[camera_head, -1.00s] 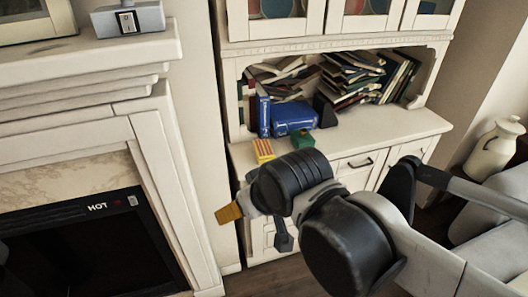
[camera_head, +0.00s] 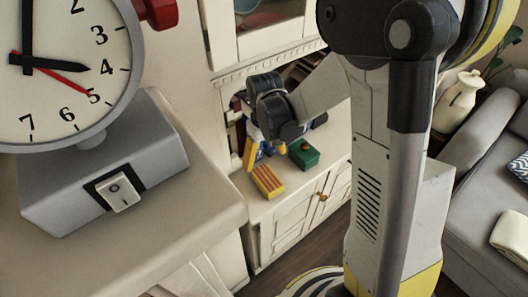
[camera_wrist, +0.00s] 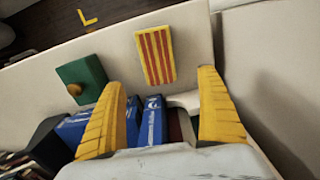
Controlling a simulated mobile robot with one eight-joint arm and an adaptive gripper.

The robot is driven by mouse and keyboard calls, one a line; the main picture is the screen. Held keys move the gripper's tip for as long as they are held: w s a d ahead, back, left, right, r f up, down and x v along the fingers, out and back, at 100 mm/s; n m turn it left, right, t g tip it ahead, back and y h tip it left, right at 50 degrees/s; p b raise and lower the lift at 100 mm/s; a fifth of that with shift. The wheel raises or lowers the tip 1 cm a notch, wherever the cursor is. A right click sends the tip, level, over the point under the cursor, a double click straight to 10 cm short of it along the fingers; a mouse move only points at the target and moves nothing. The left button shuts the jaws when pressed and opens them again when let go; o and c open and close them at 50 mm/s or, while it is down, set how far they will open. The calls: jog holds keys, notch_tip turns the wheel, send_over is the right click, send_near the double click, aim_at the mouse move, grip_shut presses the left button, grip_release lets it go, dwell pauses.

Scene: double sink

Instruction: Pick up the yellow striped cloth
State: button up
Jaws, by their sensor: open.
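The yellow striped cloth, a folded block with red stripes, lies on the cabinet counter near its front left corner in the head view (camera_head: 267,182). In the wrist view the cloth (camera_wrist: 156,56) lies ahead of the fingertips, between their lines and apart from them. My gripper (camera_wrist: 161,80) is open and empty, its two yellow fingers spread. In the head view my gripper (camera_head: 254,152) is above the counter, just behind and above the cloth; one yellow finger shows clearly, and the other is hard to make out.
A green box with a round knob (camera_head: 303,153) sits right of the cloth; it shows left of the cloth in the wrist view (camera_wrist: 82,80). Blue books (camera_wrist: 150,120) stand close by the fingers. A mantel (camera_head: 190,215) with a clock (camera_head: 70,60) stands at left. A sofa (camera_head: 490,150) is at right.

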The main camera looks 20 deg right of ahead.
aim_at(266, 176)
notch_tip(266, 176, down, 5)
jog(key=shift+s+d+f+b, duration=0.1)
jog(key=shift+s+f+b, duration=0.05)
jog(key=shift+b, duration=0.8)
notch_tip(266, 176, down, 6)
jog(key=b, duration=0.2)
jog(key=shift+d+b, duration=0.1)
jog(key=shift+b, duration=0.25)
jog(key=shift+r, duration=0.25)
jog(key=c, duration=1.1)
